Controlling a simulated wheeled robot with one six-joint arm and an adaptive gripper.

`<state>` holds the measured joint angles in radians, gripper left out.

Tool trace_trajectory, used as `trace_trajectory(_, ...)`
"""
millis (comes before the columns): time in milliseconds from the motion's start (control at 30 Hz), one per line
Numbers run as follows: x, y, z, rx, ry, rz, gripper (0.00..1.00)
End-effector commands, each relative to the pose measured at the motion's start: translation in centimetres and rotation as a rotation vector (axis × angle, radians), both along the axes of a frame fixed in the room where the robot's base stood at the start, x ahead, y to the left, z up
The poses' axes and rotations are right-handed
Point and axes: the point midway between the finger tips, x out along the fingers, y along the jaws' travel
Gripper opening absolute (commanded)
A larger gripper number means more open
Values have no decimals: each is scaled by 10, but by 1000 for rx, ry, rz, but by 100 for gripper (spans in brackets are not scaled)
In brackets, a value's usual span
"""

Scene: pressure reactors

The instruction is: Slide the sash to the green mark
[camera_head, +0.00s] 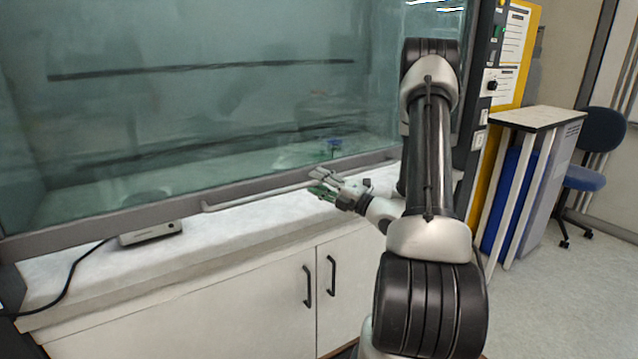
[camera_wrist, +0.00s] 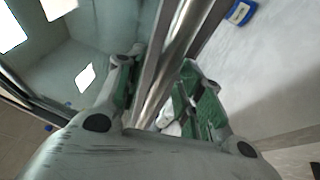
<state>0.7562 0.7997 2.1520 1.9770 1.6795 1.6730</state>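The sash (camera_head: 230,90) is a large glass pane with a grey lower frame, low over the white worktop. Its long grey handle bar (camera_head: 255,196) runs along that lower frame. My gripper (camera_head: 322,181) is at the right end of the bar, one finger above it and one below. In the wrist view my gripper (camera_wrist: 158,65) has its fingers apart on either side of the shiny bar (camera_wrist: 172,65); firm contact on both sides does not show. Small green spots show on the right post (camera_head: 498,32), but I cannot tell whether one is the green mark.
A white cabinet (camera_head: 220,310) with black handles stands below the worktop (camera_head: 100,262). A grey box (camera_head: 150,233) with a black cable lies at the left. A small blue object (camera_head: 335,143) shows behind the glass. A side table (camera_head: 540,117) and blue chair (camera_head: 585,178) stand right.

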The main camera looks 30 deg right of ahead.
Motion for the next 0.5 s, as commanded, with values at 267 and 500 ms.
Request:
trace_trajectory(267,4,2,1,-1,0,0,37)
trace_trajectory(500,4,2,1,-1,0,0,1)
